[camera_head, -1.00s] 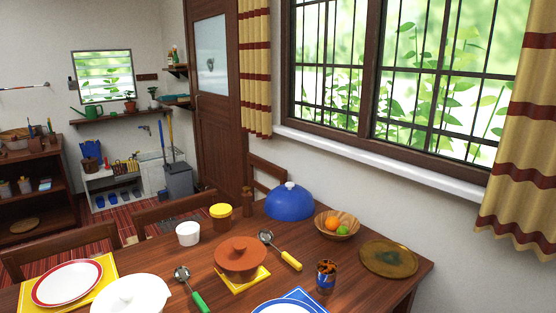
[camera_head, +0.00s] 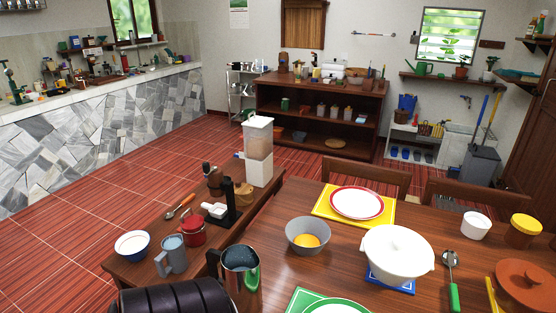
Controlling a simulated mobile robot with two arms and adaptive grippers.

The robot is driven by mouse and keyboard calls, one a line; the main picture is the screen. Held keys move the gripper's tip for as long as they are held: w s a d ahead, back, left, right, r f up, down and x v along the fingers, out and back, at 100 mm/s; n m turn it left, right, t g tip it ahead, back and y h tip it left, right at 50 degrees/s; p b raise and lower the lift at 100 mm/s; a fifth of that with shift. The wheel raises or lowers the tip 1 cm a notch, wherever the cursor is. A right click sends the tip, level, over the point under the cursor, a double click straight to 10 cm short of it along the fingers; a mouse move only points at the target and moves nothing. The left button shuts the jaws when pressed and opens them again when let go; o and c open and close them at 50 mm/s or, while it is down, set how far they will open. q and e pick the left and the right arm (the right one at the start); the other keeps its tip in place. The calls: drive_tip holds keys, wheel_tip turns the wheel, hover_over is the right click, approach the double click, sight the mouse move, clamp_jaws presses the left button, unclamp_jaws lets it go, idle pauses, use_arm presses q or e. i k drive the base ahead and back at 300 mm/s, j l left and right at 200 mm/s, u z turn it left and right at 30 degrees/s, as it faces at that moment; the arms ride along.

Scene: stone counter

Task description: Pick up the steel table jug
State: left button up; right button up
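A steel jug (camera_head: 241,278) stands near the front of the view, at the near left end of the wooden dining table. It looks upright, with a shiny metal body, a wide open mouth and a dark handle on its left side. A patch of green shows on its right side; I cannot tell if this is a reflection. Its base is hard to make out. Neither of my grippers is in view.
A grey mug (camera_head: 172,256), a red pot (camera_head: 191,231) and a blue-white bowl (camera_head: 132,244) stand left of the jug. A dark ridged object (camera_head: 175,298) lies in front. A grey bowl (camera_head: 308,238) and a white tureen (camera_head: 397,254) stand to the right. Red floor (camera_head: 95,215) is open at left.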

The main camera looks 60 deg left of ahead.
sight(241, 278)
drive_tip(key=l+u, duration=0.1)
drive_tip(key=u, duration=2.15)
drive_tip(key=z, duration=2.55)
drive_tip(key=u, duration=2.45)
drive_tip(key=j, duration=0.1)
